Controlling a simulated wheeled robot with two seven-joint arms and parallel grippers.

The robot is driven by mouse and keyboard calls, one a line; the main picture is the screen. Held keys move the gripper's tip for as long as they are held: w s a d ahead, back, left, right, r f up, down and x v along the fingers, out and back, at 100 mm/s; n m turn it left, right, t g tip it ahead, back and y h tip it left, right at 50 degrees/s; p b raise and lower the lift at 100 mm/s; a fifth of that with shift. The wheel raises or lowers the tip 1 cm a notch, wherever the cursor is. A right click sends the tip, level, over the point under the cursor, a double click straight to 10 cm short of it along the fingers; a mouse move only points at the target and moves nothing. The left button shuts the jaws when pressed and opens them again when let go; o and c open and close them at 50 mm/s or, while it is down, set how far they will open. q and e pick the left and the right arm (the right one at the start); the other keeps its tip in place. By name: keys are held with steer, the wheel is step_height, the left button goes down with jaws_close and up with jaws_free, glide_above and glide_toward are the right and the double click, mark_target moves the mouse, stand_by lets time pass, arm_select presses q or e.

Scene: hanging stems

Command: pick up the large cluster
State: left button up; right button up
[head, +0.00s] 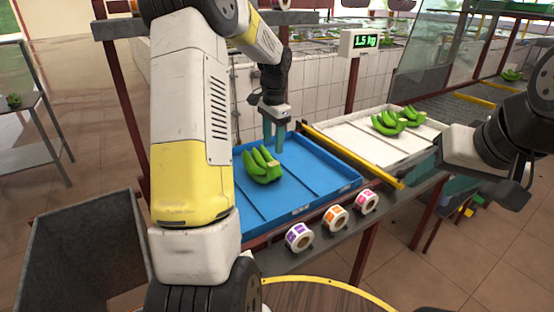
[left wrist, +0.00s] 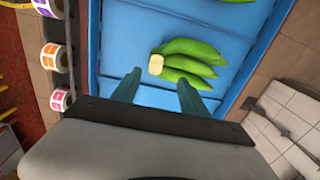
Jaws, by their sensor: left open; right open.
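A green banana cluster (head: 262,166) lies in the blue tray (head: 325,172), and the left wrist view shows it (left wrist: 190,62) with its pale cut crown facing left. A second green cluster (left wrist: 237,1) is cut off by the top edge of the left wrist view. I cannot tell which is the large cluster. My left gripper (head: 274,148) is open and empty, fingers down over the tray, just behind the nearer cluster; its teal fingers (left wrist: 158,84) stay apart from the cluster. My right gripper (head: 455,152) is at the right, beyond the white tray's edge; its fingers are hard to make out.
A white tray (head: 345,135) holds green clusters (head: 398,120) at the right. A yellow bar (head: 350,155) separates the trays. Label rolls (head: 335,217) stand along the front ledge. A scale display (head: 361,41) reads 1.5 kg. A grey bin (head: 85,235) stands at the left.

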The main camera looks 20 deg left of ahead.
mark_target(273, 163)
arm_select(q)
steer(key=f, duration=0.7)
steer(key=shift+s+d, duration=0.1)
steer(key=shift+s, duration=0.15)
jaws_close()
steer(key=shift+r, duration=0.15)
